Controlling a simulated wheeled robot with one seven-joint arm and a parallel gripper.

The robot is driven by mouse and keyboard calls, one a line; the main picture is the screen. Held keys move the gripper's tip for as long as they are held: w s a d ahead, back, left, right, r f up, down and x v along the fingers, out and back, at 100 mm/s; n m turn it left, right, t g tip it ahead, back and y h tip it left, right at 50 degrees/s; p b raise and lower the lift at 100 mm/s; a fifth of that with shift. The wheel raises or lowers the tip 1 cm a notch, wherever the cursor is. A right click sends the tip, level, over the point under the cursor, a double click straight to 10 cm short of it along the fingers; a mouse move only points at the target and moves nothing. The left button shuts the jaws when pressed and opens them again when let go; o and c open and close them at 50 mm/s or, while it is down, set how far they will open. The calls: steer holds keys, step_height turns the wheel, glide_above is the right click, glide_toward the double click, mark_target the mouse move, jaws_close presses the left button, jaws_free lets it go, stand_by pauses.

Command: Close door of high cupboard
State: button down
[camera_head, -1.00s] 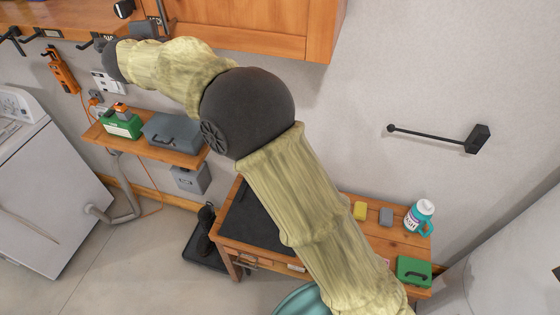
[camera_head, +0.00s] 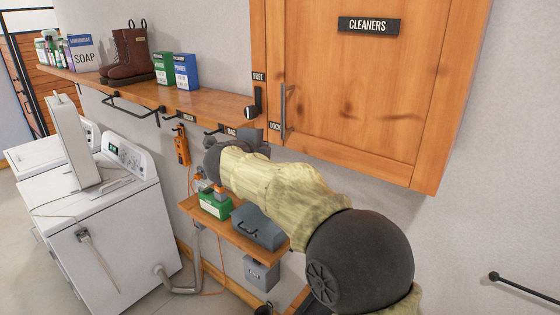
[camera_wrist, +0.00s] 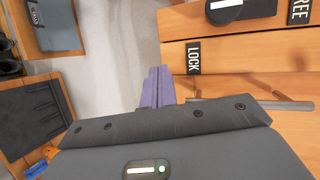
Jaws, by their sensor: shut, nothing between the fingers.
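The high cupboard has a wooden door (camera_head: 370,90) with a black "CLEANERS" label (camera_head: 368,25). The door looks flush with the cupboard front, with no open gap visible. A vertical metal handle (camera_head: 284,112) is at its left edge; it also shows in the wrist view (camera_wrist: 255,104). A black latch knob (camera_head: 256,100) sits left of the handle, between the "FREE" (camera_head: 259,76) and "LOCK" (camera_head: 274,126) labels. My gripper (camera_head: 250,137) is just below the handle, partly hidden by my arm. In the wrist view its purple fingers (camera_wrist: 157,88) are together and empty, beside the handle's end; contact is unclear.
A long shelf (camera_head: 190,100) left of the cupboard holds boots (camera_head: 128,58), a soap box (camera_head: 83,53) and other boxes. Hooks hang under it. A lower shelf (camera_head: 235,232) carries a grey case (camera_head: 258,228). White washing machines (camera_head: 110,225) stand at left. The wall at right is mostly clear.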

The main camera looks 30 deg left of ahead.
steer(key=s+a+r+b, duration=0.2)
steer(key=s, duration=0.6)
steer(key=shift+b, duration=0.4)
steer(key=w+d+f+n+t+y+b, duration=0.1)
steer(key=w+d+f+n+b, duration=0.1)
steer(key=w+d+f+n, duration=0.25)
steer(key=w+d+f+n+y+b, duration=0.1)
steer(key=w+d+n, duration=0.2)
steer(key=w+d, duration=0.4)
steer(key=s+d+f+n+g+b, duration=0.1)
steer(key=d+f+n+g+b, duration=0.3)
steer(key=d+f, duration=1)
steer(key=s+d+f+n+g+h+b, duration=0.1)
steer(key=s+d+f+g, duration=0.3)
steer(key=s+d+f, duration=0.5)
steer(key=s+d+f+n+g+h+b, duration=0.1)
steer(key=s+d+f+n+g+h, duration=0.2)
steer(key=s+d+f, duration=0.7)
steer(key=s+d+g, duration=0.1)
steer(key=s+d, duration=0.3)
steer(key=d, duration=0.4)
steer(key=shift+s+d+f+g+h, duration=0.25)
steer(key=shift+s+d+g+h, duration=0.05)
steer(key=shift+s+g+h, duration=0.1)
